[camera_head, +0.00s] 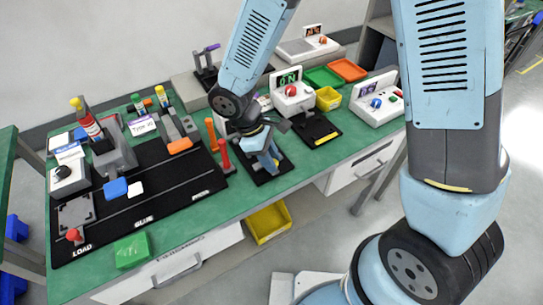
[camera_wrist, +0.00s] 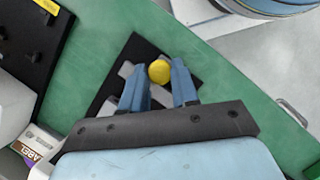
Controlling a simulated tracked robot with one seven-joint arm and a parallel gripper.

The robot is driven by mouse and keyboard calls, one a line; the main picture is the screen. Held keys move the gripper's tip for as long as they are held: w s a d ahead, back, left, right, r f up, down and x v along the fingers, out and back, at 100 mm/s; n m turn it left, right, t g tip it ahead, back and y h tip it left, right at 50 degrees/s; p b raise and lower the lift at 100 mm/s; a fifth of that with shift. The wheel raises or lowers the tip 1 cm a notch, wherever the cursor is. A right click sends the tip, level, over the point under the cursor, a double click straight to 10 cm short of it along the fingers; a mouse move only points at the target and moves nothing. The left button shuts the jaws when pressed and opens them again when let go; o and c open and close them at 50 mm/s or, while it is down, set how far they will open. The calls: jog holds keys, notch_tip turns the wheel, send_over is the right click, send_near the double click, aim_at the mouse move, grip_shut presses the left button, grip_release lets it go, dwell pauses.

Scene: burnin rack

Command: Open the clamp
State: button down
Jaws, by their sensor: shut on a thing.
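The clamp on its black base plate (camera_wrist: 128,52) is in the middle of the wrist view, with grey metal parts (camera_wrist: 126,70) and a round yellow knob (camera_wrist: 159,71). My gripper (camera_wrist: 161,78) has its two blue fingers on either side of the knob and is shut on it. In the head view my gripper (camera_head: 268,162) reaches down over the black plate (camera_head: 284,165) near the table's front edge. My wrist and fingers hide most of the clamp there, so its handle angle is hard to tell.
Red and orange upright handles (camera_head: 223,152) stand just left of my gripper. Another black plate (camera_head: 318,128) and a white box with a green display (camera_head: 293,97) are to the right. A purple-handled fixture (camera_head: 207,58) stands behind. Green tabletop (camera_head: 215,215) is bare in front.

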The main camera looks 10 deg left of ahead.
jog(key=shift+s+d, duration=0.15)
jog(key=c, duration=0.9)
grip_release()
jog(key=shift+o, duration=0.2)
jog(key=v, duration=1.3)
jog(key=shift+r, duration=0.35)
